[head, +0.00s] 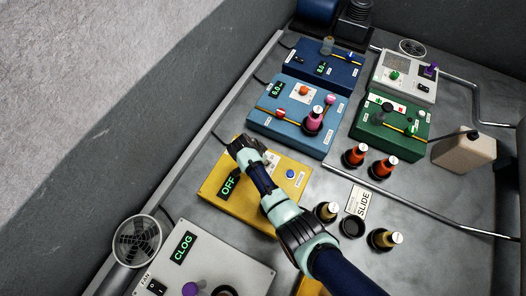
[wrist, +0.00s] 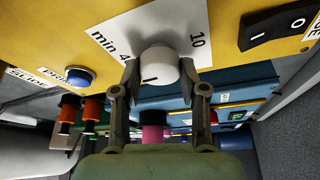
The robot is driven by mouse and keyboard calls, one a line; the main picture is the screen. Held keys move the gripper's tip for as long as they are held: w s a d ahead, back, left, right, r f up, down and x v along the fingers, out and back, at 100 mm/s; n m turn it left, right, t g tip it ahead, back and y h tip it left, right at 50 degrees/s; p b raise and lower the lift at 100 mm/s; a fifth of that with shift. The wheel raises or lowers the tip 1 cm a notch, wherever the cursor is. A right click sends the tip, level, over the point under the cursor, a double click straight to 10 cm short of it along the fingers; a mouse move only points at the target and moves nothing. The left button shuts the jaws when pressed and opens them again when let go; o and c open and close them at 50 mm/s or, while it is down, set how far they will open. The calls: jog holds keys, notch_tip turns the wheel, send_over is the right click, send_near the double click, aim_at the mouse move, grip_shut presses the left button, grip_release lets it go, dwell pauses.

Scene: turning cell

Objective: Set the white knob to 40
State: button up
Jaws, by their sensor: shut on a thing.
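The white knob (wrist: 158,66) sits on a white scale plate (wrist: 118,38) on the yellow box (wrist: 50,25). The plate reads "min 4", partly cut off by the knob, and "10". A short dark mark shows on the knob's lower left face. My gripper (wrist: 159,72) is shut on the knob, one finger on each side. In the head view my gripper (head: 247,150) is over the far side of the yellow box (head: 212,186) and hides the knob. The box's display (head: 230,184) reads "OFF".
A black rocker switch (wrist: 275,25) is to the right of the knob, and a blue button (wrist: 80,77) to its left. A light blue box (head: 265,117) stands beyond the yellow one. A grey box (head: 240,270) reading "CLOG" is in front. Bottles (head: 327,211) stand right of my arm.

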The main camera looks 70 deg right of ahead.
jog(key=shift+m, duration=0.4)
jog(key=o, duration=1.1)
jog(key=v, duration=1.2)
jog(key=shift+w+d, duration=0.15)
